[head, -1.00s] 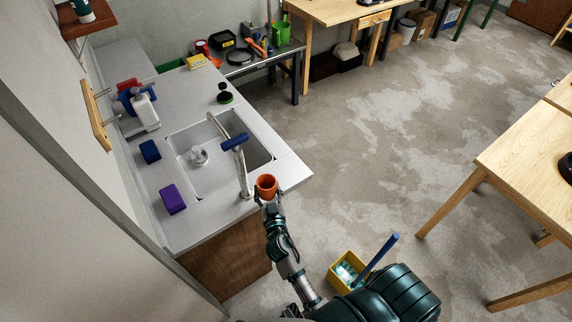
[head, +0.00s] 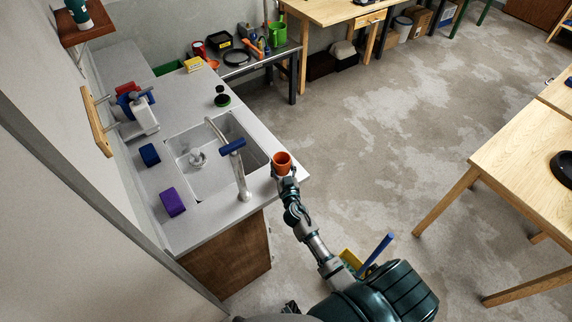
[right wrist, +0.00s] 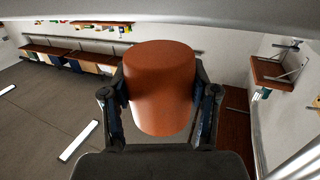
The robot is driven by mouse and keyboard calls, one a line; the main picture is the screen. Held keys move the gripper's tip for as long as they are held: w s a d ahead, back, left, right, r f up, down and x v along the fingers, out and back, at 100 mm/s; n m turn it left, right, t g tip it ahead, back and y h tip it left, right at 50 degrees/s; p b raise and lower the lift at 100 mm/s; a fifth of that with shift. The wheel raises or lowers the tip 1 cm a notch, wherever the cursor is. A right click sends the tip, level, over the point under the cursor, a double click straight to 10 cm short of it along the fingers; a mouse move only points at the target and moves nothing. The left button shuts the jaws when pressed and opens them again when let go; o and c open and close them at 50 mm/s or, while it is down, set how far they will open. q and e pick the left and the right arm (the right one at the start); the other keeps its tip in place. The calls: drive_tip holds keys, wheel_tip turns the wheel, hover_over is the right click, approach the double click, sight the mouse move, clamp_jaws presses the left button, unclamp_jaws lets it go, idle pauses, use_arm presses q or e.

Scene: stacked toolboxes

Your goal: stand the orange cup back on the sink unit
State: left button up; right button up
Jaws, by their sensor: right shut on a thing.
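The orange cup (head: 282,162) is upright in my right gripper (head: 284,173), its open mouth showing in the head view. The gripper is shut on it. In the right wrist view the cup (right wrist: 161,88) fills the space between the two fingers (right wrist: 162,112). In the head view the cup appears over the near right corner of the sink unit (head: 220,220), right of the basin and tap. I cannot tell whether its base touches the top. My left gripper is not in view.
The tap (head: 238,165) with its blue handle stands just left of the cup. A purple block (head: 172,202) and a dark blue block (head: 149,155) lie left of the basin. A yellow bin (head: 350,260) is partly hidden by my arm. A wooden table (head: 520,170) stands at right.

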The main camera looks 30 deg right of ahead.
sight(287, 160)
drive_tip(key=w+d, duration=0.1)
drive_tip(key=d, duration=0.2)
drive_tip(key=shift+w+f, duration=0.1)
drive_tip(key=shift+w, duration=0.3)
wheel_tip(287, 160, down, 4)
drive_tip(key=shift+r+b, duration=0.2)
drive_tip(key=shift+b, duration=0.5)
drive_tip(key=shift+a+r, duration=0.1)
drive_tip(key=shift+r, duration=0.05)
drive_tip(key=o, duration=1.5)
drive_tip(key=shift+o, duration=0.2)
